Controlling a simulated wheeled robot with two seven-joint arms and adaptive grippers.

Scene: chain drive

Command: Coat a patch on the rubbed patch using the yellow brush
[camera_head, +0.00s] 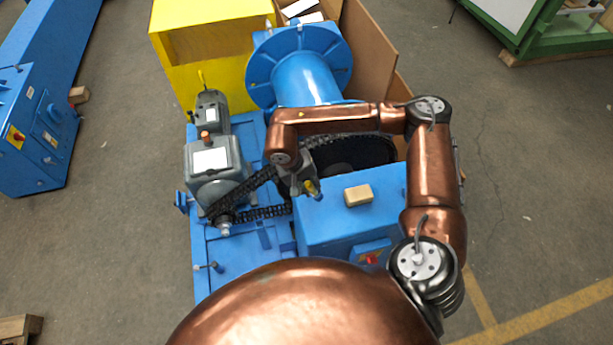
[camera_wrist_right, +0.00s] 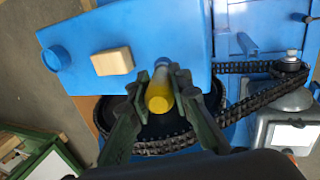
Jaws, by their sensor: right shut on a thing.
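My right gripper (camera_head: 305,188) hangs over the left edge of the blue box, beside the black chain. In the wrist view my right gripper (camera_wrist_right: 162,88) is shut on the yellow brush (camera_wrist_right: 159,98), a short yellow cylinder between its two dark fingers. The brush also shows as a small yellow bit in the head view (camera_head: 311,187). Its bristle end cannot be made out. The rubbed patch cannot be made out in either view. My left gripper is not in view.
A tan block (camera_head: 358,195) lies on the blue box (camera_head: 325,225). The black chain (camera_head: 262,213) runs from a small sprocket by the grey gearbox (camera_head: 213,180) to a large dark wheel under my right arm. A blue flanged drum (camera_head: 305,75) and yellow housing (camera_head: 205,50) stand behind.

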